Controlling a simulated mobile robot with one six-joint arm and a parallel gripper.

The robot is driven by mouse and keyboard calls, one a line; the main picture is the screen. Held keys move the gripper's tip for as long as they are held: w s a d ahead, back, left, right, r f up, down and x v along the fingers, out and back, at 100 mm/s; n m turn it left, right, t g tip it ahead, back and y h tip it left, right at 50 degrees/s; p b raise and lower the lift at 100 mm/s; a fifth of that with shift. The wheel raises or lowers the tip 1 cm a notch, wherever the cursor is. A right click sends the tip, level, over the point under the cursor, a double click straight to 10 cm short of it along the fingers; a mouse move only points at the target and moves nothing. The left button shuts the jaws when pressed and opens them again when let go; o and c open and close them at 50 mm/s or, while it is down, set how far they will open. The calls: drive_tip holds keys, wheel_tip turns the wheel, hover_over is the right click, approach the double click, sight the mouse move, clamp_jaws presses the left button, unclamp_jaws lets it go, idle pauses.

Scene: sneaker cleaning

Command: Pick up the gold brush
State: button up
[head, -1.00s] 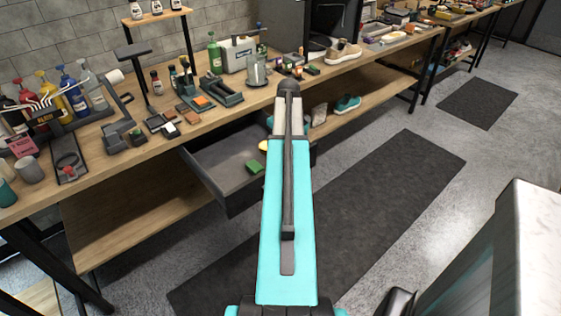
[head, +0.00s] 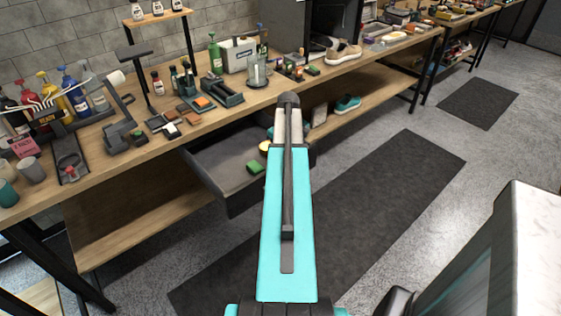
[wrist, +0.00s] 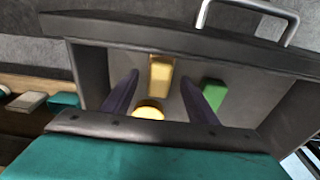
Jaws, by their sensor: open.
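The gold brush (wrist: 161,76) appears as a gold block lying in the open grey drawer (wrist: 290,97) in the wrist view. A round yellow item (wrist: 149,111) sits just on the near side of it, and a green block (wrist: 213,94) lies to its right. My gripper (wrist: 160,94) is open, its two dark fingers spread on either side of the brush and round item, holding nothing. Depth between fingertips and brush is hard to tell. In the head view my arm hides the gripper and part of the drawer (head: 218,190); the green block (head: 256,167) shows there.
The drawer's front panel with a metal handle (wrist: 250,8) is at the top of the wrist view. Above the drawer, the wooden workbench (head: 110,172) is crowded with bottles, brushes and tools. A dark floor mat (head: 385,205) lies clear to the right.

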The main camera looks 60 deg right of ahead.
drive_tip(key=shift+w+f, duration=0.1)
drive_tip(key=shift+f, duration=0.7)
drive_tip(key=c, duration=1.1)
drive_tip(key=shift+r, duration=0.15)
drive_tip(key=shift+r+b, duration=0.5)
drive_tip(key=shift+r, duration=4.35)
drive_tip(key=o, duration=0.5)
drive_tip(key=c, duration=0.4)
drive_tip(key=shift+w, duration=0.1)
